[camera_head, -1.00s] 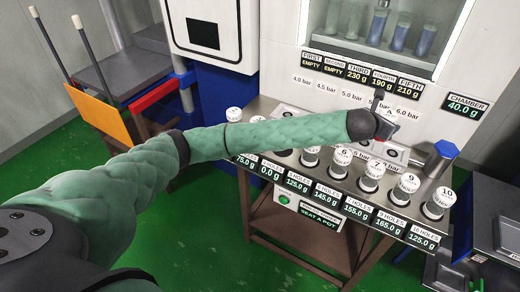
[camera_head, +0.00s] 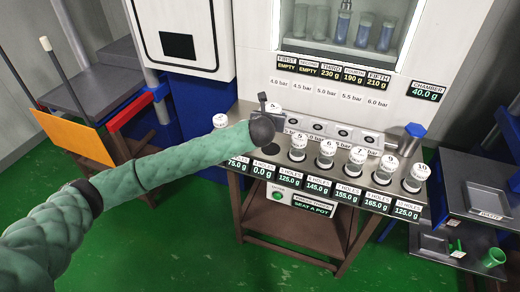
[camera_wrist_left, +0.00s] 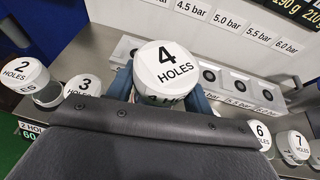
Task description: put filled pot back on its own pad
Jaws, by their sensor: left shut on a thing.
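My left gripper (camera_head: 268,111) is shut on a white-capped pot (camera_head: 274,107), held above the back part of the metal bench. In the left wrist view the cap of this pot (camera_wrist_left: 165,66) reads "4 HOLES", with blue fingers on either side. The pot looks about upright; its lower body and fill are hidden. A dark, empty round pad (camera_head: 270,149) shows in the front row, between the capped pots, above a display (camera_head: 262,170) reading 0.0 g. The pot is behind and above that pad, apart from it. My right gripper is not in view.
Pot 5 (camera_head: 298,146) stands right of the empty pad, with several more beyond. Pot 3 (camera_wrist_left: 84,86) and pot 2 (camera_wrist_left: 26,73) stand to the left. A row of pressure stations (camera_head: 342,133) lines the bench's back. A blue-topped post (camera_head: 414,131) stands at right.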

